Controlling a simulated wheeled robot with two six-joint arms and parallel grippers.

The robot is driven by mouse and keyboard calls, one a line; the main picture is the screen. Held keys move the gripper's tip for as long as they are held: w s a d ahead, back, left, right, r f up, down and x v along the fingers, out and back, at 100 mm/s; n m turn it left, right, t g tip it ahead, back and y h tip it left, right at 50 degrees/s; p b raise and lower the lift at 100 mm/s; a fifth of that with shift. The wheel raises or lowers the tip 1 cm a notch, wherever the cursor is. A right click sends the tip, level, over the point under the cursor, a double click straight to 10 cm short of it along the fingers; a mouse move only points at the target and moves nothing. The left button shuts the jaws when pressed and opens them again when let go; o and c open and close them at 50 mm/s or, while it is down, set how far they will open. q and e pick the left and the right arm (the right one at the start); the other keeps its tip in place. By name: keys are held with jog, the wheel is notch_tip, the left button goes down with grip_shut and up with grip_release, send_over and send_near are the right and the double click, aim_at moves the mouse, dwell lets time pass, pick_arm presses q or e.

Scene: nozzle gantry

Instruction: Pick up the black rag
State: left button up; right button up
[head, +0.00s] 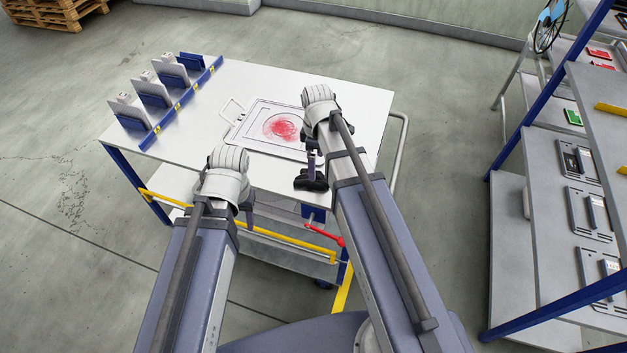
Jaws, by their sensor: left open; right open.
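I cannot make out a black rag for certain in the head view. A square white plate (247,133) with a handle lies on the white cart top (222,98), and a red smear (284,127) marks its middle. My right gripper (311,182) is a dark shape hanging below its white wrist, over the front edge of the cart, open, with nothing visible in it. My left gripper (249,212) is mostly hidden behind its own wrist near the cart's front edge, left of the right one, and is open.
A blue rack (180,108) with several upright grey plates stands along the cart's left side. A red-handled tool (325,235) shows at the cart's lower front. A shelf (545,235) with several flat parts stands at the right. The cart top's back right is clear.

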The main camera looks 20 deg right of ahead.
jog(key=shift+w+a+f+b, duration=0.1)
jog(key=shift+a+f+b, duration=0.15)
jog(key=shift+f+b, duration=1.25)
jog(key=shift+a+f+b, duration=0.2)
jog(key=shift+f+b, duration=1.05)
jog(key=shift+f, duration=0.35)
jog(key=shift+r, duration=0.1)
jog(key=c, duration=1.1)
jog(key=shift+r, duration=0.1)
jog(key=shift+c, duration=0.2)
notch_tip(320, 180, up, 10)
jog(key=p, duration=1)
